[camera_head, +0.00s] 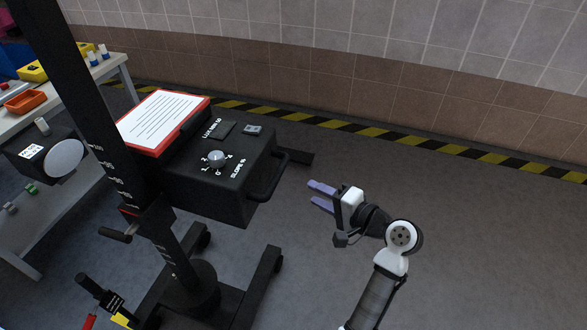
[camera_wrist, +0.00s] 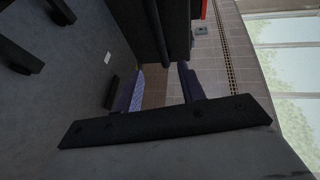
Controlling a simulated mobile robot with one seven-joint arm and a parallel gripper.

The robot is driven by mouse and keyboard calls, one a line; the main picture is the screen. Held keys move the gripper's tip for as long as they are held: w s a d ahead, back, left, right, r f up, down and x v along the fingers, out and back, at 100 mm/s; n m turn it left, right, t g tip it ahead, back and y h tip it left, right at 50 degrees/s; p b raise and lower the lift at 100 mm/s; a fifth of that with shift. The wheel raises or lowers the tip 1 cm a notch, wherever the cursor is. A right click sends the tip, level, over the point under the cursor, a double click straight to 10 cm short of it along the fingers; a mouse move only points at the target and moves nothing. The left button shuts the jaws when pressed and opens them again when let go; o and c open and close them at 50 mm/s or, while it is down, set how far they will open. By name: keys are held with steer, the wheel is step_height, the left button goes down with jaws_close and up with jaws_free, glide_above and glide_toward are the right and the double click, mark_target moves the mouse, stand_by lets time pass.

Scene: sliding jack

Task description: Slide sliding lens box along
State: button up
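The lens box (camera_head: 215,175) is a black box with a grey knob and white markings on top, mounted beside a tall black column (camera_head: 85,100). A dark bar handle (camera_head: 268,178) runs along its right side. My gripper (camera_head: 319,195) is to the right of the handle, apart from it, with its two purple fingers spread and pointing left toward the box. In the wrist view, the spread fingers (camera_wrist: 160,88) show with a gap between them. A dark upright shape, likely the box and its handle (camera_wrist: 176,30), stands beyond them. Nothing is held.
A red-edged clipboard with a white sheet (camera_head: 163,121) lies at the box's back left. The column stands on a black wheeled base (camera_head: 195,298). A grey workbench (camera_head: 60,107) with small items is at the left. The floor on the right is clear up to the striped wall edge (camera_head: 380,132).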

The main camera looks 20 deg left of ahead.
mark_target(280, 177)
steer(key=p+x, duration=0.2)
steer(key=x, duration=1.1)
steer(key=shift+w+a+p, duration=0.1)
steer(key=shift+a+p, duration=0.2)
steer(key=shift+a, duration=0.1)
jaws_close()
